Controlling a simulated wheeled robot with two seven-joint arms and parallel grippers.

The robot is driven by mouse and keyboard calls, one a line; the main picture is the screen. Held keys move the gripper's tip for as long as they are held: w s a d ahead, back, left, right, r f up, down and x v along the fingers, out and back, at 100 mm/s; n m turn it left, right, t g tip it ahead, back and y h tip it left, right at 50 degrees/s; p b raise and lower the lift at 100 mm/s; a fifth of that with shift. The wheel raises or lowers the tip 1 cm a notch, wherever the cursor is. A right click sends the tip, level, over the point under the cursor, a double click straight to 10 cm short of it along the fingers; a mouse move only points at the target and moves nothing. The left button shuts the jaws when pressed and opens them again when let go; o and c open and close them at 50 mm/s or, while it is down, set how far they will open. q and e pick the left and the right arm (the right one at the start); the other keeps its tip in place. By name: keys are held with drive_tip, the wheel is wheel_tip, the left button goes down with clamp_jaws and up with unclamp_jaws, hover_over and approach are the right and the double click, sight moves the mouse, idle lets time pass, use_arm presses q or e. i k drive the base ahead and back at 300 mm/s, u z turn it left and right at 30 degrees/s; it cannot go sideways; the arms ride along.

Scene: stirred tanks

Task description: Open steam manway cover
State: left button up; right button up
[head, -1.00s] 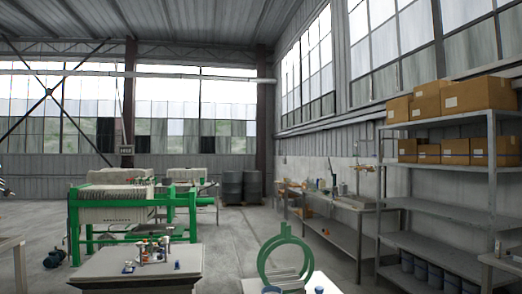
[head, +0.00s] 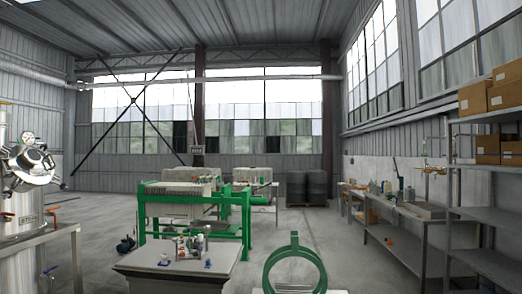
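A shiny stainless steel tank (head: 20,215) stands at the left edge of the head view, partly cut off. On its upper part is a round metal cover (head: 30,165) with clamp-like fittings and a gauge (head: 28,138) above it. The cover looks shut, though its details are small. I cannot tell from its look whether this is the steam manway cover. Neither of my grippers shows in the head view.
A metal stand (head: 60,238) is beside the tank. A grey table (head: 150,272) with small fittings and a green ring frame (head: 294,262) are in front. A green filter press (head: 190,212) stands behind. Open floor (head: 95,215) lies between tank and press.

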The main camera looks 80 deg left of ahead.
sight(28, 163)
drive_tip(key=i, duration=2.85)
drive_tip(key=u, duration=2.75)
drive_tip(key=i, duration=5.2)
drive_tip(key=u, duration=1.3)
drive_tip(key=i, duration=1.25)
drive_tip(key=z, duration=0.05)
